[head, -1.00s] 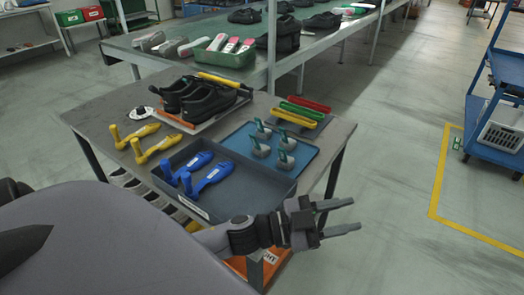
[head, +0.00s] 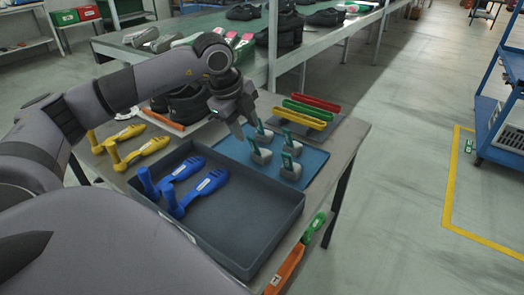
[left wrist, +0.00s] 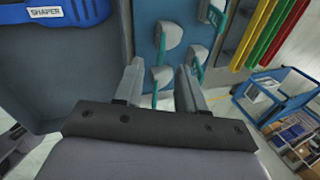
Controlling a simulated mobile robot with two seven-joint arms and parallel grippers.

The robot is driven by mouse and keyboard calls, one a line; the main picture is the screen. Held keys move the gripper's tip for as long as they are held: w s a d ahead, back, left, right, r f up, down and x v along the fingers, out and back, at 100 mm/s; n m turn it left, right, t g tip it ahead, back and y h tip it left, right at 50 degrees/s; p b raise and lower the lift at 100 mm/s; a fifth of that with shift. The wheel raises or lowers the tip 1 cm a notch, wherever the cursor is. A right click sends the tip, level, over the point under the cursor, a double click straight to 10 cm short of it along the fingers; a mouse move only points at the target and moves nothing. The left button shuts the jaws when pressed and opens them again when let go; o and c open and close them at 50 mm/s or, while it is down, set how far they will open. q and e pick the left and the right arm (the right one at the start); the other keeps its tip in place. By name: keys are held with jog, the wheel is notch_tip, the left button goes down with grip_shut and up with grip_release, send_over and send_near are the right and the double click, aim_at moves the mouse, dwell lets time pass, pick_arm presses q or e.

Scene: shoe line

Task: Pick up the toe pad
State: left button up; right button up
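Several grey pads with upright teal-green handles stand on a blue mat (head: 233,153) on the table; I take these as the toe pads. The front left pad (head: 260,157) and the front right pad (head: 291,171) show clearly in the head view. My left gripper (head: 249,127) points down above the left side of the mat and partly covers the back left pad. In the left wrist view its two fingers (left wrist: 160,68) are apart, with one pad (left wrist: 161,76) showing in the gap beyond them. Nothing is held. My right gripper is out of view.
A dark grey tray (head: 262,222) with two blue shapers (head: 201,192) stands in front of the mat. Yellow tools (head: 143,150) lie to the left. Red, green and yellow strips (head: 308,108) lie behind the mat. Black shoes (head: 186,102) are partly hidden by my left arm.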

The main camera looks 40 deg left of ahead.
aim_at(252, 141)
pick_arm(q)
jog(key=x, duration=0.7)
jog(key=shift+w+a+r, duration=0.1)
jog(key=shift+a, duration=0.05)
grip_shut()
